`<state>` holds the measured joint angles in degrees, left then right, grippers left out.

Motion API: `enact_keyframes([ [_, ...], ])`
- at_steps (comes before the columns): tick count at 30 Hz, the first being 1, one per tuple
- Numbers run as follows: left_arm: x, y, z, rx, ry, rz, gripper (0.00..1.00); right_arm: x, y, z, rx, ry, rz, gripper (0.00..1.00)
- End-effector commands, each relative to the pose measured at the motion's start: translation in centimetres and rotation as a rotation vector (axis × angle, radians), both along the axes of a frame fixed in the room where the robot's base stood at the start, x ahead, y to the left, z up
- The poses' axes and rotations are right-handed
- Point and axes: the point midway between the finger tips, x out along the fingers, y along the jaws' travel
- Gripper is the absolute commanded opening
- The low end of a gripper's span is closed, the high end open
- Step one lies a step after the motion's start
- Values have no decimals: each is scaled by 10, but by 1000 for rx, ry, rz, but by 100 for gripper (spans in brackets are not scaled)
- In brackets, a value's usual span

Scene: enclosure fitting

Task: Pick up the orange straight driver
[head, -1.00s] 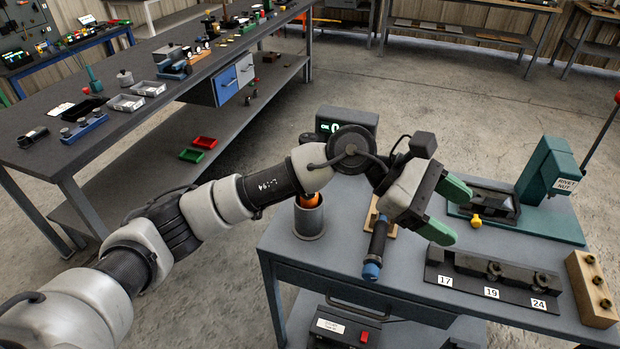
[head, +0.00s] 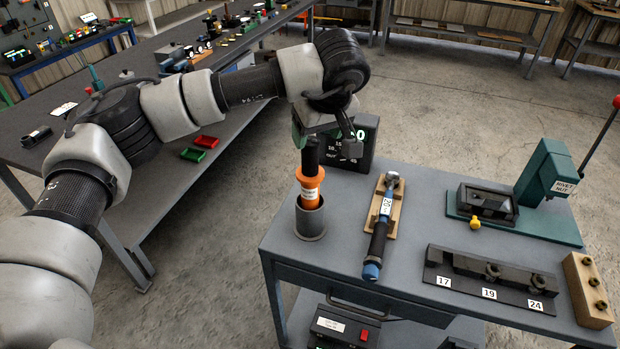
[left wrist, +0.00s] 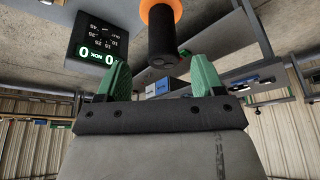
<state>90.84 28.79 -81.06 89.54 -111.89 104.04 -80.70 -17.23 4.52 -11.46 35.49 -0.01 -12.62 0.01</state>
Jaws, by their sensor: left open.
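The orange straight driver (head: 309,188) stands upright in a grey cup (head: 310,222) at the table's left side, its black top end pointing up. In the left wrist view the driver's black end (left wrist: 163,50) and part of its orange body show just beyond the fingertips. My left gripper (head: 307,138) is at the driver's black top, partly hidden by my own wrist. In the left wrist view its green fingers (left wrist: 161,78) are apart, with the driver's end in line with the gap. Contact cannot be told. My right gripper is not in view.
A dark display box (head: 352,150) stands close behind the driver. A blue-ended wrench (head: 378,238) lies on a wooden rest to the right. A numbered rack (head: 480,278), a wooden block (head: 588,288) and a green rivet-nut press (head: 545,185) occupy the right side.

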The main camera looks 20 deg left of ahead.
Motion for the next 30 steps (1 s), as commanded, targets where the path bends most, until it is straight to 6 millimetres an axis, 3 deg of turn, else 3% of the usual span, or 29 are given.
enact_keyframes([
  [12, 13, 19, -43, -1, 3, 0, 68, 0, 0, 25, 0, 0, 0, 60],
  [21, 15, 20, -49, -2, 0, -2, 68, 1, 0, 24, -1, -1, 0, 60],
  [30, 15, 20, -49, -2, 0, -2, 22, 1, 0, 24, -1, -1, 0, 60],
])
